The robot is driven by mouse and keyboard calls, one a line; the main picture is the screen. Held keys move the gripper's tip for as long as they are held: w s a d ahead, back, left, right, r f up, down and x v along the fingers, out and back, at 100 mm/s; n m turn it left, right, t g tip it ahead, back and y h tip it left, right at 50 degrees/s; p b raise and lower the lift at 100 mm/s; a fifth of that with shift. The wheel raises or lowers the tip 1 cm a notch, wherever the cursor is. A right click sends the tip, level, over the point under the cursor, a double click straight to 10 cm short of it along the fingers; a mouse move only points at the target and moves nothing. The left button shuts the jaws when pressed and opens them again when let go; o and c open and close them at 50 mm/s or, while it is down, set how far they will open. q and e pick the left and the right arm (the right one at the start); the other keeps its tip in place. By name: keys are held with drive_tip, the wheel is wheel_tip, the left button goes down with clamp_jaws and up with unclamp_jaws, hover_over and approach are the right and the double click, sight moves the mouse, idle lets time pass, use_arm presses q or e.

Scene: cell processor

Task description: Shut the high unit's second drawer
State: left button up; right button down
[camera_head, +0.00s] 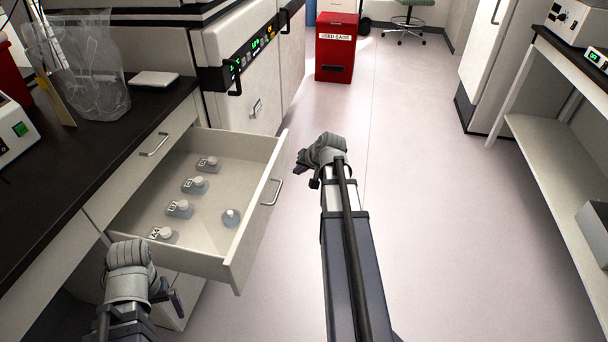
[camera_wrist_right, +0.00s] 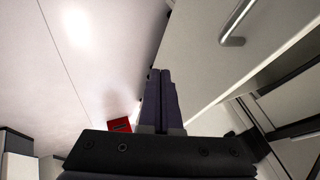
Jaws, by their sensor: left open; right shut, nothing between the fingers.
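An open white drawer (camera_head: 238,262) sticks out from the bench unit below the dark counter in the head view. Its handle (camera_head: 272,192) is on its outer front panel.
A closed drawer front with a handle (camera_head: 153,145) sits under the dark counter (camera_head: 55,195). A machine with a lit panel (camera_head: 252,46) stands behind. A red used-bags bin (camera_head: 335,55) is farther back. The floor (camera_head: 425,180) is clear toward a shelf rack (camera_head: 550,150) at right.

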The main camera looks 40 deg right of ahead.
sight(280, 174)
use_arm(q)
drive_tip(key=shift+f, duration=0.75)
use_arm(e)
drive_tip(key=shift+w+a+f, duration=0.25)
drive_tip(key=shift+w+a, duration=0.2)
drive_tip(key=shift+w, duration=0.25)
drive_tip(key=shift+w+a+f, duration=0.25)
drive_tip(key=shift+w+a, duration=0.15)
drive_tip(key=shift+w, duration=0.25)
drive_tip(key=shift+w+a+f, duration=0.25)
drive_tip(key=shift+w+a, duration=0.2)
drive_tip(key=shift+w, duration=0.25)
drive_tip(key=w+a, duration=0.7)
drive_tip(key=w, duration=0.2)
drive_tip(key=w+a, duration=1.5)
drive_tip(key=w, duration=0.2)
drive_tip(key=shift+w+a, duration=0.65)
drive_tip(key=shift+a+r, duration=0.1)
